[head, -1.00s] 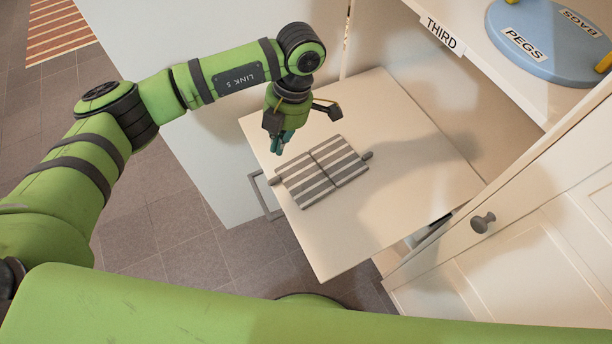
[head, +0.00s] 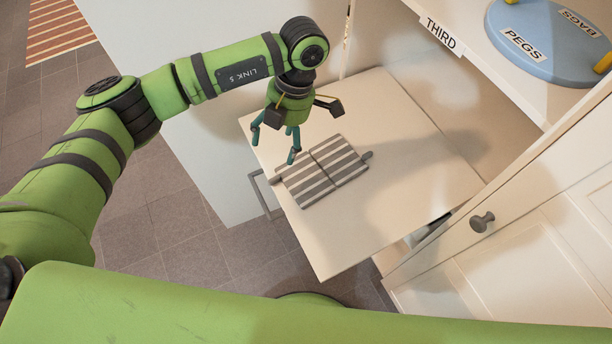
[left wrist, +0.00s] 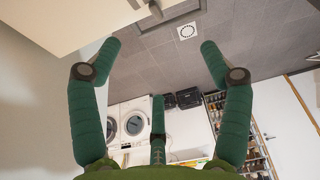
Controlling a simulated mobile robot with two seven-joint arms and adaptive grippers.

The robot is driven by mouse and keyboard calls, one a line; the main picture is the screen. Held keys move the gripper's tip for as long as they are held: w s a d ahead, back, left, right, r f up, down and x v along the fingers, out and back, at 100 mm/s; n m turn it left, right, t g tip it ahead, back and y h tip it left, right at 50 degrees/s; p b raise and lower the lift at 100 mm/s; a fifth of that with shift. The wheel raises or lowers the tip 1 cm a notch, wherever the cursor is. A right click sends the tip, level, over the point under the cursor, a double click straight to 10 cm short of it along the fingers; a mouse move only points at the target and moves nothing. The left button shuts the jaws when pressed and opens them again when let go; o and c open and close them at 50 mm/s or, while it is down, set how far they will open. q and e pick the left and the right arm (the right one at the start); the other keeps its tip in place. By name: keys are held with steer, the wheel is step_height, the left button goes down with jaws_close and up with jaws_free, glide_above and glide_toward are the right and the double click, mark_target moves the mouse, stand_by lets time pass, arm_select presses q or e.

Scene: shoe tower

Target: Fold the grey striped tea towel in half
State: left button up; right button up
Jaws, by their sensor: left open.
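The grey and white striped tea towel (head: 322,173) lies flat and spread on the white pull-out surface (head: 400,190). It has two panels side by side with a seam between them, and a small grey tab at each outer end. My left gripper (head: 277,146) is above the towel's far-left edge, with its fingers spread and nothing between them. One fingertip overlaps the towel's edge in the head view, and I cannot tell whether it touches. The left wrist view shows the spread fingers (left wrist: 157,60) but no towel. My right gripper is not in view.
A grey bar handle (head: 262,196) is on the surface's left side. A cabinet door with a knob (head: 482,222) stands at the right. A shelf labelled THIRD holds a blue round board (head: 548,42). The surface right of the towel is clear.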

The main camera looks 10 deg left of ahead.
arm_select(q)
step_height(320, 180, up, 7)
steer(key=p, duration=0.3)
stand_by(0.5)
stand_by(1.1)
